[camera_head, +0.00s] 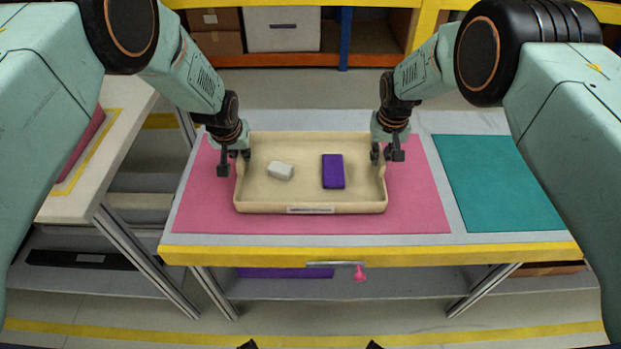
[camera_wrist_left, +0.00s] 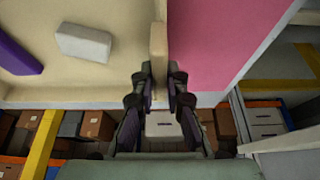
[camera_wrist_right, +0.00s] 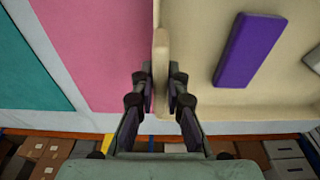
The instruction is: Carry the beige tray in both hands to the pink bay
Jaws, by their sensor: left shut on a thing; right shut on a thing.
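The beige tray (camera_head: 262,199) is over the pink bay (camera_head: 416,205) on the table, and pink shows on its left, right and front sides. I cannot tell whether its base touches the surface. It holds a white block (camera_head: 280,171) and a purple block (camera_head: 333,171). My left gripper (camera_head: 234,160) is shut on the tray's left wall, which also shows between its fingers in the left wrist view (camera_wrist_left: 159,50). My right gripper (camera_head: 386,153) is shut on the right wall, seen between its fingers in the right wrist view (camera_wrist_right: 161,60).
A teal bay (camera_head: 497,182) lies to the right on the same table, with bare grey surface between. The table has a yellow front edge (camera_head: 370,254) with a pink knob (camera_head: 360,273) below it. Another table (camera_head: 108,150) stands at the left. Shelves with boxes (camera_head: 282,29) stand behind.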

